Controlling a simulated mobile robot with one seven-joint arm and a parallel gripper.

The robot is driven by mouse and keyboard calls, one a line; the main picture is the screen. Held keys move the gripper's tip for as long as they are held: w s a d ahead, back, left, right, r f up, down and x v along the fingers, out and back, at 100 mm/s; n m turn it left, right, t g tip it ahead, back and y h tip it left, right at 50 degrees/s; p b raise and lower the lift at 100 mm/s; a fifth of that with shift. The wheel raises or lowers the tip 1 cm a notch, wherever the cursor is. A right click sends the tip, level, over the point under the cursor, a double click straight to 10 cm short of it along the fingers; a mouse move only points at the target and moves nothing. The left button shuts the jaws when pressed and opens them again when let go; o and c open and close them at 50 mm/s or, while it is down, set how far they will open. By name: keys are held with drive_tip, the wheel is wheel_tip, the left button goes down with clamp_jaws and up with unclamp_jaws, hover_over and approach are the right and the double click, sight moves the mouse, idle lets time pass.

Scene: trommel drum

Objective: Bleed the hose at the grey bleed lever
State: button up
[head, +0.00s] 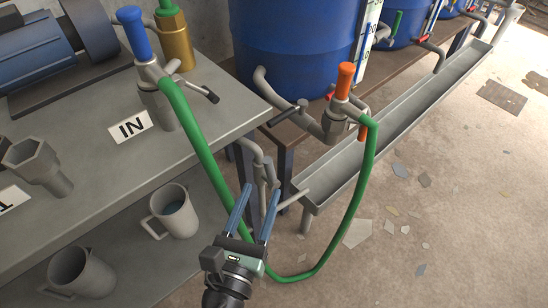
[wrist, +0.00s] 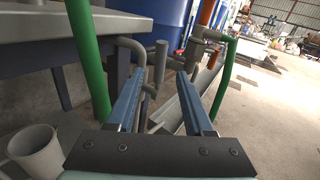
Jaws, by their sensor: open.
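A grey pipe fitting (head: 257,160) at the bench's edge has an upright grey piece (head: 269,168), which looks like the bleed lever. My gripper (head: 261,191) is open just below and in front of it. In the wrist view the upright grey piece (wrist: 160,62) shows between the open fingertips (wrist: 160,73). I cannot tell if it is between them in depth; nothing is gripped. The green hose (head: 205,140) runs from the blue-handled coupling (head: 146,72) by the IN sign, hangs in a loop, and rises to the orange-handled coupling (head: 338,115) at the blue drum.
A blue drum (head: 290,50) stands behind on a rack. A long metal trough (head: 410,115) runs along its front. Grey mugs (head: 177,210) stand on the lower shelf at left. The bench top (head: 90,125) is left of my gripper. Open floor with scattered fragments lies right.

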sight(270, 170)
drive_tip(key=b+x, duration=0.1)
drive_tip(key=x, duration=0.9)
drive_tip(key=shift+w+f, duration=0.1)
clamp_jaws()
idle(1.1)
